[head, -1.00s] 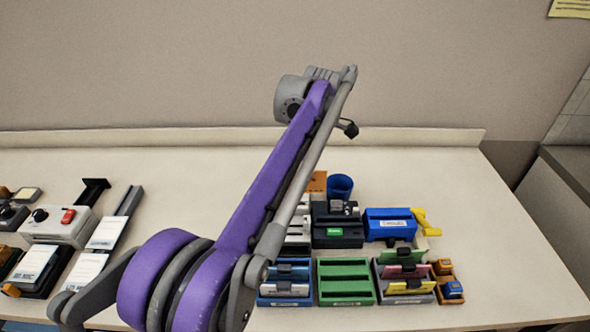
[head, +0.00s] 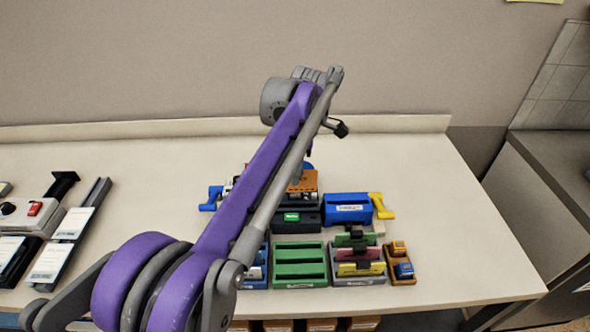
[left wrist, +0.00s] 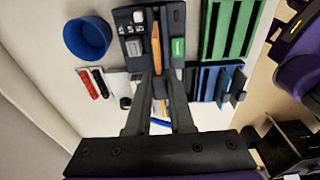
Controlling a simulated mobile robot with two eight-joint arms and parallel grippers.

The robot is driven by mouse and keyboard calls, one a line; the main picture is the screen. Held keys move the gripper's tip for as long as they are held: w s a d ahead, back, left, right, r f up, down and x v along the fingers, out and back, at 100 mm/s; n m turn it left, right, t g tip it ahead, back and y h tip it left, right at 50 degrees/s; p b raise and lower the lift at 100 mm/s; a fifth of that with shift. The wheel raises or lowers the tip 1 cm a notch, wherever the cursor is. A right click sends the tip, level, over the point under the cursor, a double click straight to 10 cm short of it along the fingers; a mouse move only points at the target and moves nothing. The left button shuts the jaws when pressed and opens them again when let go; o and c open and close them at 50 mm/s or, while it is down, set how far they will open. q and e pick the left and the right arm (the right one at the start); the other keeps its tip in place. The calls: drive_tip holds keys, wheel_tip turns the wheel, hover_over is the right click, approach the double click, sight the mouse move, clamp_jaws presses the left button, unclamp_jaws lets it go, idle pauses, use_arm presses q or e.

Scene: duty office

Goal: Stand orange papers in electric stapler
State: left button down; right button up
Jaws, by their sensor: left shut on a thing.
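The electric stapler (head: 306,226) is a dark box with a green label, right of my left arm in the head view. It also shows at the top of the left wrist view (left wrist: 134,52). The orange papers (head: 304,182) show upright above and behind its front in the head view. In the left wrist view the orange papers (left wrist: 156,46) appear edge-on over the stapler. My left gripper (left wrist: 158,76) is shut on them. Whether their lower edge is seated in the stapler is hidden. My right gripper is not in view.
A blue device (head: 347,209) with a yellow handle stands right of the stapler. In front are a green rack (head: 300,283) and a rack with coloured cards (head: 358,281). A blue cup (left wrist: 87,39) stands nearby. The table (head: 440,210) is clear at right.

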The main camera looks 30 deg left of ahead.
use_arm(q)
drive_tip(key=shift+f+b, duration=2.5)
drive_tip(key=shift+f, duration=1.7)
drive_tip(key=c, duration=0.7)
unclamp_jaws()
